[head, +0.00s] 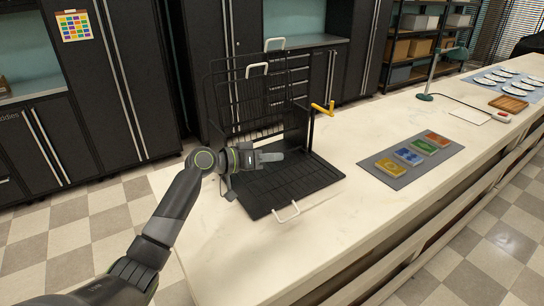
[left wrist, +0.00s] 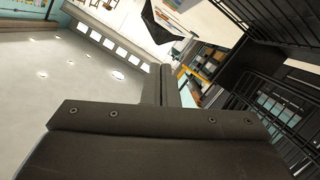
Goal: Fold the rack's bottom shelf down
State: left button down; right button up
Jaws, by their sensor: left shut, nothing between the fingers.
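The black wire rack (head: 240,95) stands on the counter at the middle of the head view. Its bottom shelf (head: 305,178) lies flat, low over the counter, with a white handle (head: 287,212) on its front edge. Upright wire panels rise at the back, with white handles (head: 257,69) near their tops. My left gripper (head: 278,157) is over the flat bottom shelf, shut and empty; whether it touches the shelf cannot be told. Its shut fingers also show in the left wrist view (left wrist: 168,85). My right gripper is not in view.
A yellow lever (head: 323,108) sticks out at the rack's right side. A grey mat (head: 398,181) with several coloured soap packs lies to the right. Further right are a green lamp (head: 440,78) and a wooden tray (head: 508,104). The counter front is clear.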

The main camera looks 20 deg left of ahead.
pick_arm(q)
jog(key=s+d+f+m+b, duration=0.1)
jog(key=f+b, duration=0.2)
jog(key=s+d+f+m+y+b, duration=0.1)
jog(key=d+f+m+b, duration=0.1)
jog(key=f+b, duration=0.2)
jog(key=s+d+f+m+t+b, duration=0.1)
jog(key=f+b, duration=0.3)
jog(key=shift+s+d+f+y, duration=0.15)
jog(key=shift+s+f+y, duration=0.1)
jog(key=shift+s+y, duration=0.1)
jog(key=shift+r, duration=0.15)
